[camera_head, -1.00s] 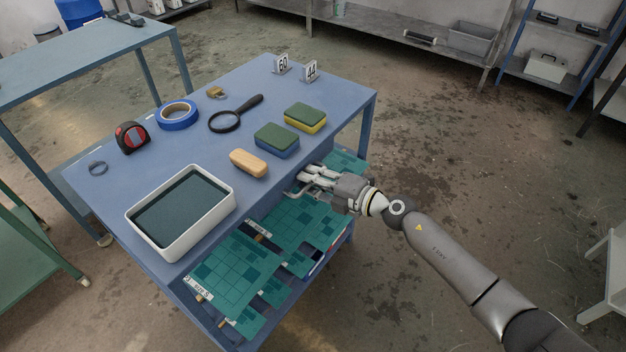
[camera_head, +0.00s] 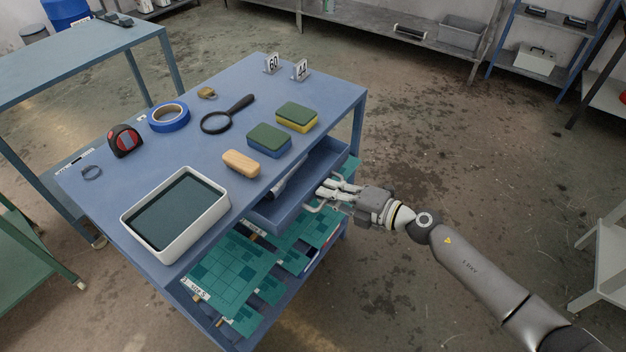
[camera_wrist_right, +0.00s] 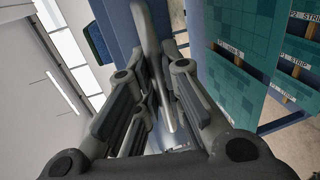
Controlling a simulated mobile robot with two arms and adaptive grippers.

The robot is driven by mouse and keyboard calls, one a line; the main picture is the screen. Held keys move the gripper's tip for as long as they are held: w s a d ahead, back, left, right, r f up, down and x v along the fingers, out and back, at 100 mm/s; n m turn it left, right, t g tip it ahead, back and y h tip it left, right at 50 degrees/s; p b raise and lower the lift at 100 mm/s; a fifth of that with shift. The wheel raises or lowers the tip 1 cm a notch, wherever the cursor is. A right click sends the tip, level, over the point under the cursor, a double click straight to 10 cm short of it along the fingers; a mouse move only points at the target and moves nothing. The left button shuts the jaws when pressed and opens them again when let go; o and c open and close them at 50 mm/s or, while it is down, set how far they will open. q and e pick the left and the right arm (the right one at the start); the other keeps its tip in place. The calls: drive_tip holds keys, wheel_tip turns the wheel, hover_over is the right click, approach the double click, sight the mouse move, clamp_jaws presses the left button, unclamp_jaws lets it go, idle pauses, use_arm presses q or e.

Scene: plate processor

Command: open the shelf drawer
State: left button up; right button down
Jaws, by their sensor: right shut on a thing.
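The blue drawer (camera_head: 268,217) under the blue table top (camera_head: 200,128) stands partly pulled out, and its inside shows. A light object, partly hidden by the table edge, lies in it. My right gripper (camera_head: 328,194) is at the drawer's front, its fingers closed around the grey bar handle. In the right wrist view the handle (camera_wrist_right: 147,40) runs between the fingers of my right gripper (camera_wrist_right: 155,85). My left gripper is not in view.
Teal panels (camera_head: 228,270) lie below the drawer. The floor to the right (camera_head: 450,170) is clear.

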drive_tip(key=f+v, duration=0.2)
drive_tip(key=v, duration=0.9)
drive_tip(key=shift+s+d+f+b, duration=0.2)
drive_tip(key=shift+s+d+b, duration=0.1)
drive_tip(key=shift+b, duration=0.1)
drive_tip(key=c, duration=1.5)
unclamp_jaws()
drive_tip(key=shift+w, duration=0.1)
drive_tip(key=v, duration=1.2)
